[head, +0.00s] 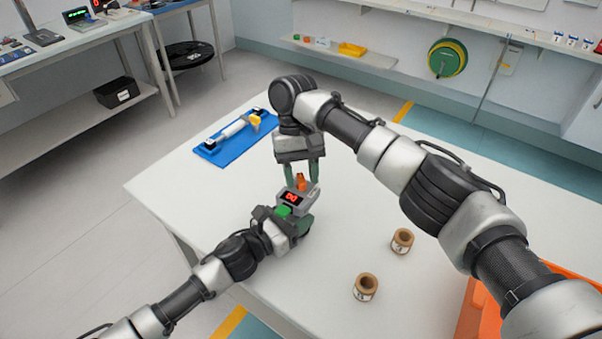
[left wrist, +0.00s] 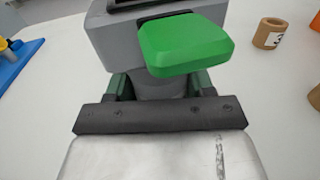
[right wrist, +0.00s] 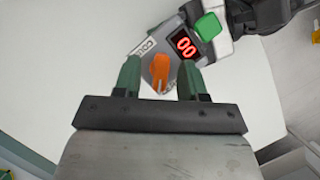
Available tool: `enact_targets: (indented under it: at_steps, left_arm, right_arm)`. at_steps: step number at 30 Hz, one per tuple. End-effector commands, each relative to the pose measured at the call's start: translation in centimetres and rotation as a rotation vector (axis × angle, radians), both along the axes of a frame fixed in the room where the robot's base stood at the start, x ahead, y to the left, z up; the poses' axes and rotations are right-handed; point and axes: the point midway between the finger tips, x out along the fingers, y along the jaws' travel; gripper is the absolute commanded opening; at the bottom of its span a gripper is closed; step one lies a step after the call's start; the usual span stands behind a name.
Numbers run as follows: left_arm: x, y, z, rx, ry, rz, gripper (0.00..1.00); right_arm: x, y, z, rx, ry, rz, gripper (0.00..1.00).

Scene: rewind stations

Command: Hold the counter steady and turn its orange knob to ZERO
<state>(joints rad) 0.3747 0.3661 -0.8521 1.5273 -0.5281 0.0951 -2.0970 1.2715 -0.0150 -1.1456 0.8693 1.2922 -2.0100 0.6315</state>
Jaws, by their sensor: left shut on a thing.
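The counter (head: 293,199) is a small grey box with a red lit display, a green button (head: 283,211) and an orange knob (head: 301,183). My left gripper (head: 292,222) is shut on the counter's body below the green button and holds it over the white table. The left wrist view shows the button (left wrist: 183,43) close up. My right gripper (head: 302,176) points down over the knob. In the right wrist view its open fingers stand on either side of the knob (right wrist: 160,72), with gaps. The display (right wrist: 185,44) seems to read 00. The labels by the knob are partly unreadable.
Two brown-cored rolls (head: 402,241) (head: 366,287) stand on the white table (head: 220,190). A blue tray (head: 213,152) with a white and yellow tool lies at the far left. An orange bin (head: 480,310) is at the lower right. The table around the counter is clear.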

Motion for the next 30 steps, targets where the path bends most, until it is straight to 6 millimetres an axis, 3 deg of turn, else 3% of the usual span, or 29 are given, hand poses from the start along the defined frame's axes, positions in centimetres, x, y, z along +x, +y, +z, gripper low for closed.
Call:
enact_targets:
  at_steps: [9, 24, 30]
  left_arm:
    - [0.0, 0.0, -0.1, 0.001, 0.002, 0.0, 0.25]
    - [0.0, 0.0, -0.1, 0.001, 0.001, 0.0, 0.25]
    - [0.0, 0.0, -0.1, 0.001, 0.001, 0.0, 0.25]
  right_arm:
    - [0.2, 0.1, 0.6, 0.0, 0.0, 0.0, 0.41]
    - [3.7, 0.9, 9.3, -0.003, -0.006, -0.004, 0.41]
    - [4.1, 1.0, 9.9, -0.009, 0.011, 0.001, 0.41]
